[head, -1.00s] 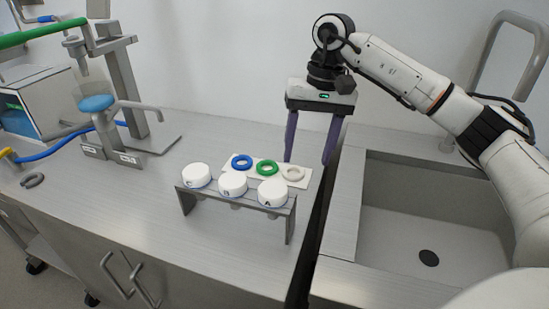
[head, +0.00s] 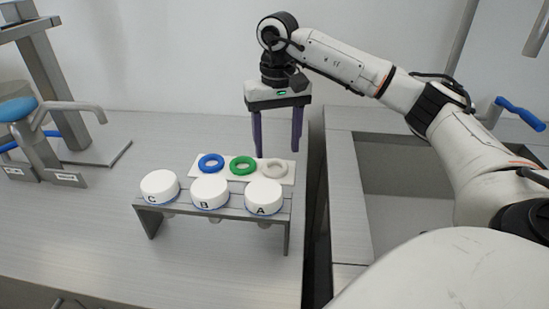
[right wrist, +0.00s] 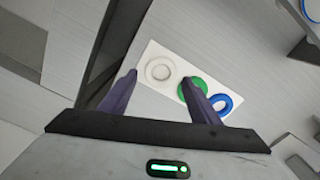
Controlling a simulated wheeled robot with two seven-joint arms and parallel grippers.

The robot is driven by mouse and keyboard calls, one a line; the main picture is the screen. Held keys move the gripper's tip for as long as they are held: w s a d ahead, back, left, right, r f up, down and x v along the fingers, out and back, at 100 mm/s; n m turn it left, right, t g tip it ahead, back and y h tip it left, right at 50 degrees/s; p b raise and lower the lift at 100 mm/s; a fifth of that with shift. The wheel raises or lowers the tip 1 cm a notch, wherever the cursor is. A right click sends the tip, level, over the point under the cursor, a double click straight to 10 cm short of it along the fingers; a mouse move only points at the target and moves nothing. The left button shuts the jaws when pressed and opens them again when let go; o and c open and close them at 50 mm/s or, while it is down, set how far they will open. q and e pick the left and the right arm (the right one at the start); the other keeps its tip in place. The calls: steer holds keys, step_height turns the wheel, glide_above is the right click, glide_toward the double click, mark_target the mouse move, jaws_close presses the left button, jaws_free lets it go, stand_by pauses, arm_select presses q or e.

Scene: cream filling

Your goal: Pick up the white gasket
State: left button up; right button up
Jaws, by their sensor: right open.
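The white gasket (head: 274,169) lies on the right end of a white plate (head: 228,177), beside the green gasket (head: 243,165) and the blue gasket (head: 211,163). My right gripper (head: 277,153) is open and empty, its two fingers pointing down above and behind the white gasket. In the right wrist view, the white gasket (right wrist: 160,69) shows between and beyond the open fingers (right wrist: 165,88). The right-hand finger there covers part of the green gasket (right wrist: 193,88). My left gripper is not in view.
A grey rack (head: 222,213) with white-capped containers marked C (head: 160,187), B (head: 210,192) and A (head: 263,197) stands in front of the plate. A sink (head: 400,195) is to the right.

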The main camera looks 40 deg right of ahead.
mark_target(276, 160)
step_height(276, 160, down, 5)
steer(key=shift+w+a+f, duration=0.1)
stand_by(0.3)
steer(key=c, duration=0.8)
